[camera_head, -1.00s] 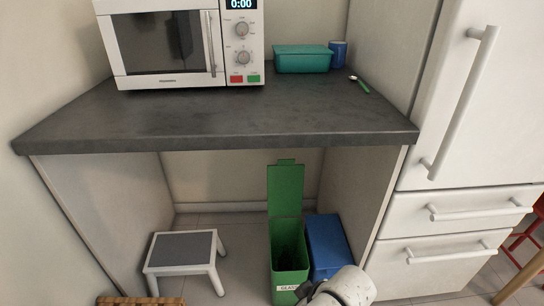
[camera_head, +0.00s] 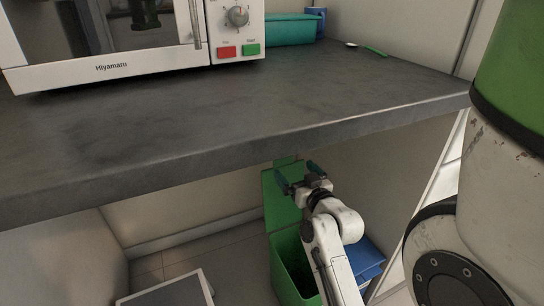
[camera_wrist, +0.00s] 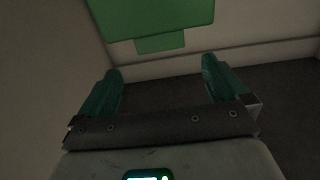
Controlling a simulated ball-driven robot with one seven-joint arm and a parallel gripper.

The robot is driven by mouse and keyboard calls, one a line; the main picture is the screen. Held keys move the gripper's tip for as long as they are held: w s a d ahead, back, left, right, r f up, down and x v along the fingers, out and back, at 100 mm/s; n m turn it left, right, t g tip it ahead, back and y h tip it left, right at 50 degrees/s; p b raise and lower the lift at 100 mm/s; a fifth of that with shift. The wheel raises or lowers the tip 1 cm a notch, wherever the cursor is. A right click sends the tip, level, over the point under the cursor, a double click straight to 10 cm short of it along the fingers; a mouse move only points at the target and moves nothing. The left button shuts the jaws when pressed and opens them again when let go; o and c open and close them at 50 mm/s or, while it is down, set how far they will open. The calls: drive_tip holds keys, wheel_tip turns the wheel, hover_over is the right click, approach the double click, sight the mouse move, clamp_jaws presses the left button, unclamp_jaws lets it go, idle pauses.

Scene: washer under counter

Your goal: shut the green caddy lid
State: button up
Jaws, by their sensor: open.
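The green caddy (camera_head: 288,262) stands on the floor under the counter, its top open. Its green lid (camera_head: 280,196) stands upright at the back, raised. My gripper (camera_head: 300,172) is open and empty, under the counter's front edge and in front of the lid's upper right part in the head view. In the wrist view the two teal fingers of my gripper (camera_wrist: 160,82) are wide apart, with nothing between them. The lid (camera_wrist: 158,18) with its tab shows beyond them at the top. My arm hides part of the caddy's right side. I cannot tell whether a finger touches the lid.
The dark counter (camera_head: 200,135) overhangs the caddy closely above my gripper. A blue bin (camera_head: 368,262) stands right of the caddy, and a grey-topped stool (camera_head: 172,292) to its left. A microwave (camera_head: 110,45), teal box (camera_head: 292,30), blue cup (camera_head: 316,20) and spoon (camera_head: 368,49) are on the counter.

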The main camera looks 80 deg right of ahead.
drive_tip(key=b+x, duration=0.2)
drive_tip(key=x, duration=0.7)
drive_tip(key=shift+w+d, duration=0.25)
drive_tip(key=shift+w, duration=0.1)
